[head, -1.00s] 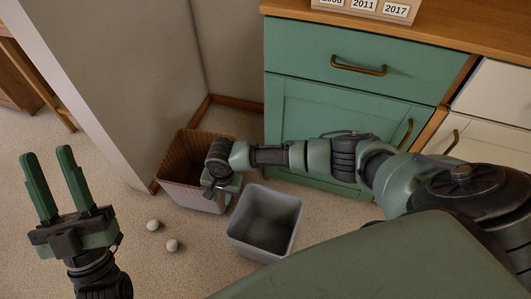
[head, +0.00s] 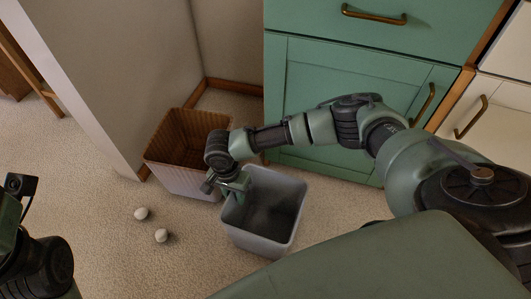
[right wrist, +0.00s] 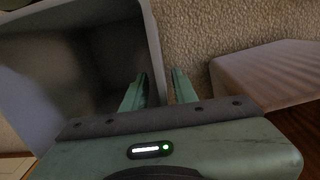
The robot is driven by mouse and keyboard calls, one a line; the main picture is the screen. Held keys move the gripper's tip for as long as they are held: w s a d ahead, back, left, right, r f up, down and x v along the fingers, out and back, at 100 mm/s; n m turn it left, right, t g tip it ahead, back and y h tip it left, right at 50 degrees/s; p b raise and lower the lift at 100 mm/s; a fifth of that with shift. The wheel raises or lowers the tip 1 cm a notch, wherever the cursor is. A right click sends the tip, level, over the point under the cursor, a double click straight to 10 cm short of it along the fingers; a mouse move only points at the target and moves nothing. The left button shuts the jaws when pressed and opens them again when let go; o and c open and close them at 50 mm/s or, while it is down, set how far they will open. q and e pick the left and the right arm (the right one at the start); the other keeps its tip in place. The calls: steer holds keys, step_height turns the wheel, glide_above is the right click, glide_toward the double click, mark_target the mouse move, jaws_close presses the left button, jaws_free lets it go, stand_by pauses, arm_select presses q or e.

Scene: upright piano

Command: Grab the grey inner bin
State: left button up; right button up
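The grey inner bin (head: 290,225) stands upright and empty on the carpet in the head view. My right gripper (head: 236,190) reaches down at its left rim. In the right wrist view the bin (right wrist: 60,75) fills the left side. The right gripper's fingers (right wrist: 158,90) are apart, one on the inner side of the bin's wall and one outside it. I cannot tell whether either finger touches the wall. My left arm shows at the left edge of the head view, with its fingertips out of the picture.
A brown ribbed bin (head: 160,170) stands close to the left of the grey bin, beside the wall end. Two crumpled white balls (head: 141,213) lie on the carpet. A green cabinet (head: 330,100) stands behind.

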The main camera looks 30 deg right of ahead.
steer(key=shift+f, duration=0.2)
jaws_close()
stand_by(1.3)
